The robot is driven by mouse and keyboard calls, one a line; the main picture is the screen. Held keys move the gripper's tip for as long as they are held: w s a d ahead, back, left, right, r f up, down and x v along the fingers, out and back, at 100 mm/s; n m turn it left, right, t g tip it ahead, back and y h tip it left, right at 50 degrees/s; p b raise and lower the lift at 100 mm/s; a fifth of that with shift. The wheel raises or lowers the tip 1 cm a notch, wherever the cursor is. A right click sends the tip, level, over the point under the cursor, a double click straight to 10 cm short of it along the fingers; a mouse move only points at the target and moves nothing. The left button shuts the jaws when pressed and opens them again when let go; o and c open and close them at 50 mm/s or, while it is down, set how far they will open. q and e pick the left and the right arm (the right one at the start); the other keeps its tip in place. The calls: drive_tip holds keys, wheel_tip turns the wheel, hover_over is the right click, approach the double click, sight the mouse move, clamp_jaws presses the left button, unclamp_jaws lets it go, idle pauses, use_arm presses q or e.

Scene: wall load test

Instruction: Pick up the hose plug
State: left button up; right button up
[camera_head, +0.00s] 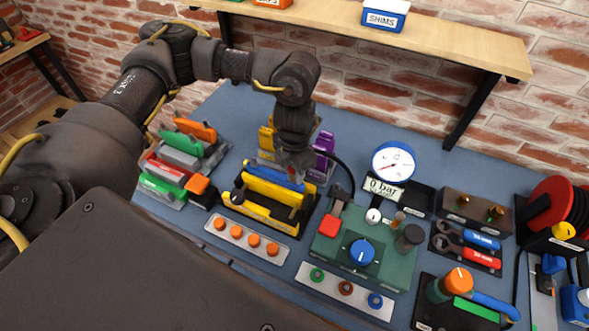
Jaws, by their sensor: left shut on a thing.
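My left gripper (296,163) points down over the middle of the blue bench. It is shut on the hose plug, which is mostly hidden by the jaws. A thin black hose (341,162) arcs from the jaws to the right and down toward the green pump unit (338,247). Just below the jaws is a yellow and black fixture (261,206) with a blue strip. Whether the jaws or plug touch it, I cannot tell. A purple clamp (322,158) stands close behind on the right. My right gripper is not in view.
A round dial gauge (394,162) with a "0 Bar" display stands to the right. Coloured clamps (172,171) lie to the left. An orange-button panel (246,239) is in front. A shelf (450,40) overhangs the back. Wrenches (466,252) and a red reel (551,203) lie right.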

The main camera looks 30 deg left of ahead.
use_arm(q)
drive_tip(key=shift+c, duration=0.7)
drive_tip(key=shift+r, duration=0.15)
drive_tip(key=shift+r+b, duration=0.45)
drive_tip(key=shift+r, duration=0.15)
drive_tip(key=s+d+r+b, duration=0.3)
drive_tip(key=s+r, duration=0.2)
drive_tip(key=s, duration=0.1)
drive_tip(key=s+d+r+b, duration=0.3)
drive_tip(key=s+r, duration=0.3)
drive_tip(key=shift+s+d+r, duration=0.25)
